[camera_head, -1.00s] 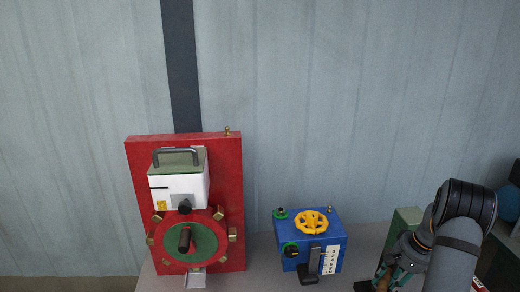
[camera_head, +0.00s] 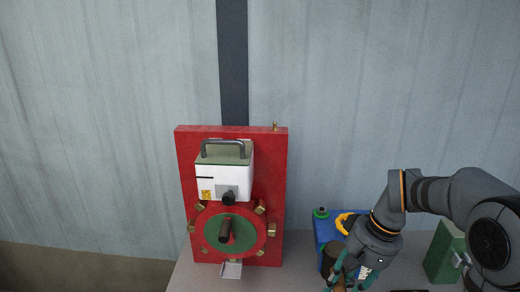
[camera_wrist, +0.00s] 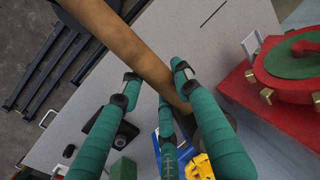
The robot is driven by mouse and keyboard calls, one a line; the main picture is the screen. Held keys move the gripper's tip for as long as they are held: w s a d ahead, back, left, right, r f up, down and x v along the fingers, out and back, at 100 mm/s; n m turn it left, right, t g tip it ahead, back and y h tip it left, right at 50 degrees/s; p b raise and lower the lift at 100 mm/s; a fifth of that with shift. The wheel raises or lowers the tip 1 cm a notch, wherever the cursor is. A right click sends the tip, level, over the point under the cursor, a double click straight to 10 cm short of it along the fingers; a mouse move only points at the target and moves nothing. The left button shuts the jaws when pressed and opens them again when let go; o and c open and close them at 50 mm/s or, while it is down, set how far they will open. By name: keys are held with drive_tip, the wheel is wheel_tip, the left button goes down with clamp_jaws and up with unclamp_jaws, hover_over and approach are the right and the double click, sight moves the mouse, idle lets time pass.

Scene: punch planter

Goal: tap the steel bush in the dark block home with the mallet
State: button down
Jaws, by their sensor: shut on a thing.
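My gripper (camera_head: 350,281), with teal fingers, is in front of the blue box at the bottom of the head view. In the wrist view my gripper (camera_wrist: 157,78) is shut on the tan wooden handle of the mallet (camera_wrist: 125,40), which runs diagonally between the fingers. The dark brown mallet head (camera_head: 331,256) shows beside the fingers in the head view. A small dark item (camera_wrist: 127,134) lies on the table in the wrist view, partly behind a finger; I cannot tell if it is the dark block.
A red panel (camera_head: 269,190) with a white box and a green-faced wheel stands left of my gripper. The blue box (camera_head: 324,228) with a yellow handwheel is partly hidden by my arm. A green block (camera_head: 445,250) stands at right.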

drive_tip(key=shift+s+a+r+n, duration=0.15)
drive_tip(key=shift+a+n, duration=0.1)
drive_tip(key=shift+a, duration=0.35)
drive_tip(key=shift+s+a+n, duration=0.1)
drive_tip(key=shift+a+n, duration=0.15)
drive_tip(key=shift+a, duration=0.3)
idle(0.5)
